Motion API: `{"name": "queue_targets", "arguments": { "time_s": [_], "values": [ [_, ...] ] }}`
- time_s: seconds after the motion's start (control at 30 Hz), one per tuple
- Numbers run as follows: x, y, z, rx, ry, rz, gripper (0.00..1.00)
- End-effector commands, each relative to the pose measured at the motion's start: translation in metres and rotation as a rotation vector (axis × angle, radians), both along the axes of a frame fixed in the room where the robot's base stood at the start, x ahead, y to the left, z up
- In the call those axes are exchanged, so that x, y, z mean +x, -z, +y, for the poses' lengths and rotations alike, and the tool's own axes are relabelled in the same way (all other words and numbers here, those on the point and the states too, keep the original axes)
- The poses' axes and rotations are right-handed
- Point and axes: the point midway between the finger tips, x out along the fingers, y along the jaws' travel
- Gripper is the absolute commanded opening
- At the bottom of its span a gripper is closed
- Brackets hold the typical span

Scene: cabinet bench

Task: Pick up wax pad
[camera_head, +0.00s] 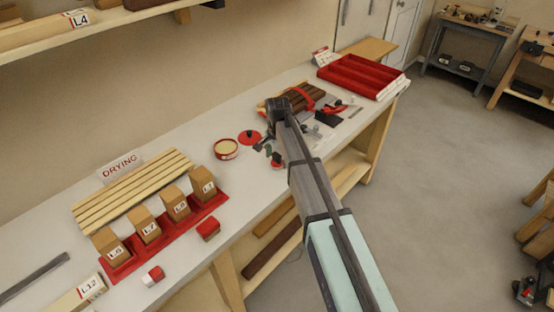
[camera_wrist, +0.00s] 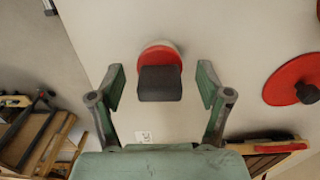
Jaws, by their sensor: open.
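A small round pad with a red and white rim and a dark block on top, which looks like the wax pad (camera_wrist: 160,57), lies on the bench in the wrist view. My gripper (camera_wrist: 161,84) is open, with one finger on each side of the dark block and a gap on both sides. In the head view my gripper (camera_head: 270,148) is low over the bench near its front edge, and the pad (camera_head: 277,165) is partly hidden by it. I cannot tell the exact height of the fingers above the bench.
A red lid (camera_head: 249,137) with a dark knob and an open tin (camera_head: 226,149) stand left of my gripper. Small tools and a strapped wooden bundle (camera_head: 305,96) lie beyond it. A red tray (camera_head: 361,77) is at the far end. Labelled blocks (camera_head: 148,228) stand at the left.

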Motion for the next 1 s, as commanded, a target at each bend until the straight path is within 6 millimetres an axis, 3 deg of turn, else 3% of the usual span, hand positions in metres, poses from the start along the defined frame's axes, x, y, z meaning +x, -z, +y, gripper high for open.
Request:
{"name": "queue_targets", "arguments": {
  "time_s": [0.2,0.43,0.6,1.0],
  "values": [
    [0.0,0.015,0.0,0.0,0.0,0.0,0.77],
    [0.0,0.016,0.0,0.001,0.0,-0.001,0.77],
    [0.0,0.016,0.0,0.0,0.0,0.0,0.17],
    [0.0,0.015,0.0,0.0,0.0,0.0,0.14]
  ]
}}
